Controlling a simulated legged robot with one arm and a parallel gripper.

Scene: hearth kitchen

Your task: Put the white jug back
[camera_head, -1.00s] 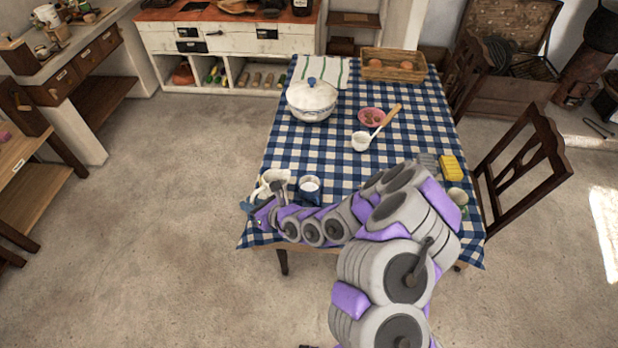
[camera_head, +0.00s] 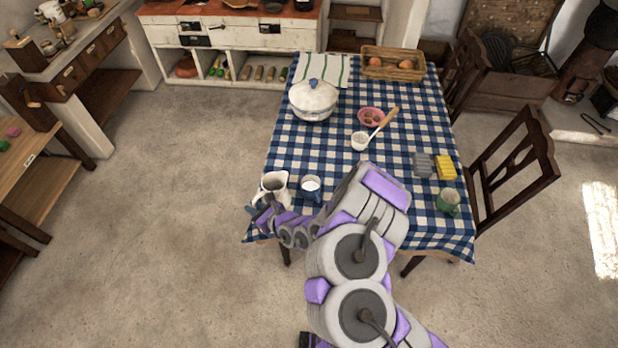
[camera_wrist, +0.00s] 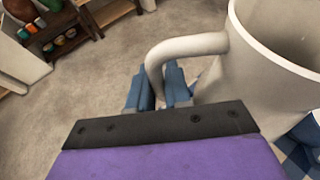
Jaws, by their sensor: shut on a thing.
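The white jug (camera_head: 275,182) is at the front left corner of the checked table, upright, with its dark open mouth showing. In the wrist view the jug (camera_wrist: 270,75) fills the right side, and its handle loops to the left. My gripper (camera_wrist: 163,88) is shut on the jug's handle, with a blue finger on each side of it. In the head view my gripper (camera_head: 257,208) is small and low beside the jug. I cannot tell whether the jug's base touches the cloth.
A blue mug with white inside (camera_head: 311,188) stands close right of the jug. A lidded tureen (camera_head: 313,104), white ladle (camera_head: 361,140), pink bowl (camera_head: 371,117), sponges (camera_head: 445,168) and green mug (camera_head: 448,201) share the table (camera_head: 330,150). A chair (camera_head: 515,170) stands right. Floor at left is clear.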

